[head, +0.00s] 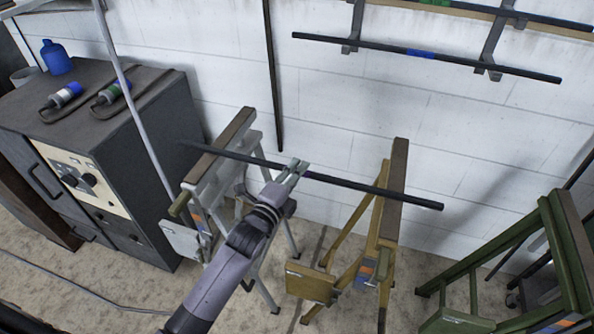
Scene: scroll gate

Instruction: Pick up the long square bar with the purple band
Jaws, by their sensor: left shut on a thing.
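A long dark bar (345,183) spans two sawhorses, a grey one (236,128) on the left and a yellow-brown one (397,165) on the right. Its ends stick out past both of them. My left gripper (294,169) is shut on the bar near its middle, between the sawhorses. No purple band shows on the bar; the part at the fingers is hidden. I cannot tell whether the bar touches the sawhorse tops or is slightly above them. My right gripper is not in view.
A dark bar with a blue band (421,53) rests on wall brackets (490,50) at upper right. A green stand (560,245) is at the right. A dark cabinet (130,130) at left carries a blue jug (57,58) and two banded handheld tools.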

